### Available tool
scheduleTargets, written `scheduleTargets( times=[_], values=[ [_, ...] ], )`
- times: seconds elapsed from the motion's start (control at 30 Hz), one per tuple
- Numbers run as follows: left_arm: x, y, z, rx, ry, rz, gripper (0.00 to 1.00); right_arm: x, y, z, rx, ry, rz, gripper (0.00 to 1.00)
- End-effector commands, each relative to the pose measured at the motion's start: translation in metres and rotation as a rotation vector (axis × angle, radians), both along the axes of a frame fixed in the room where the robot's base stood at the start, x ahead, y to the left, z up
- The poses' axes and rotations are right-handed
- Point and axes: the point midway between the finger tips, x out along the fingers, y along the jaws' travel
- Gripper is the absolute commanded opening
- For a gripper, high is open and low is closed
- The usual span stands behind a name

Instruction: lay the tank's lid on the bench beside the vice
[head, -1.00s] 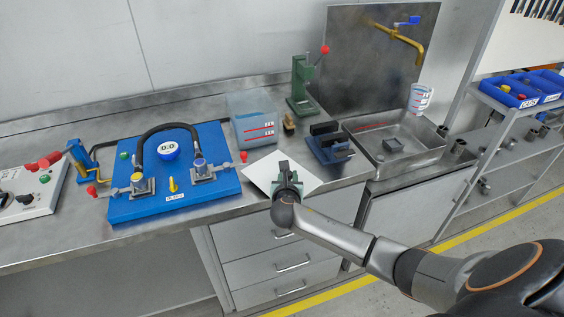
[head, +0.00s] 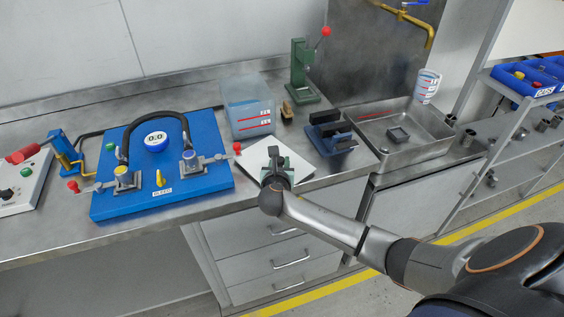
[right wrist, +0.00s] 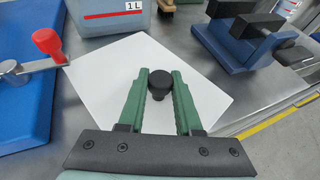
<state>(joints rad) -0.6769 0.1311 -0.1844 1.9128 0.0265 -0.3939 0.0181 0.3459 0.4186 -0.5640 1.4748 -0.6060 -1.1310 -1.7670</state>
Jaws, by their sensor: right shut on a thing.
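The lid (head: 247,190) is a thin white square plate with a black knob, also in the right wrist view (right wrist: 120,85). My right gripper (head: 274,158) is shut on the knob (right wrist: 160,82) between its green fingers. The lid is over the bench front, left of the blue vice (head: 341,148) with black jaws and apart from it in the picture. Whether the lid touches the bench I cannot tell. The tank (head: 250,110), a translucent grey-blue box with red marks, stands behind the lid, its top open. My left gripper is not in view.
A blue pump board (head: 207,187) with hose and gauge lies left of the lid; its red-knobbed lever (right wrist: 47,42) is close to the lid's left corner. A metal sink (head: 425,152) is right of the vice.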

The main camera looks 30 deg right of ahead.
Motion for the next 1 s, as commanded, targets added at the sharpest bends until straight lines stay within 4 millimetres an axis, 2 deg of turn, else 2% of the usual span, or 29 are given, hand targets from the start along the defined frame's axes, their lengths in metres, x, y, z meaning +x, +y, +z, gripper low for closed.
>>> scheduleTargets(
  times=[0.37, 0.4, 0.6, 0.63, 1.0],
  values=[
    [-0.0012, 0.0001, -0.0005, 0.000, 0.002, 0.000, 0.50, 0.0004, 0.0002, -0.0043, 0.000, -0.002, 0.001, 0.00],
    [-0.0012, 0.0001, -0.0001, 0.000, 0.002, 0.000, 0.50, 0.0003, 0.0002, -0.0038, 0.001, -0.001, 0.001, 0.38],
    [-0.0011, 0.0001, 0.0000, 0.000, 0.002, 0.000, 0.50, 0.0002, 0.0001, -0.0037, 0.001, -0.001, 0.001, 0.60],
    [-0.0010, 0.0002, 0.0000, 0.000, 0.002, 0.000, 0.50, 0.0002, 0.0001, -0.0037, 0.001, -0.001, 0.001, 0.63],
    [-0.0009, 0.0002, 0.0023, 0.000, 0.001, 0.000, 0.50, -0.0020, 0.0017, 0.0028, 0.000, 0.000, 0.001, 0.63]
  ],
)
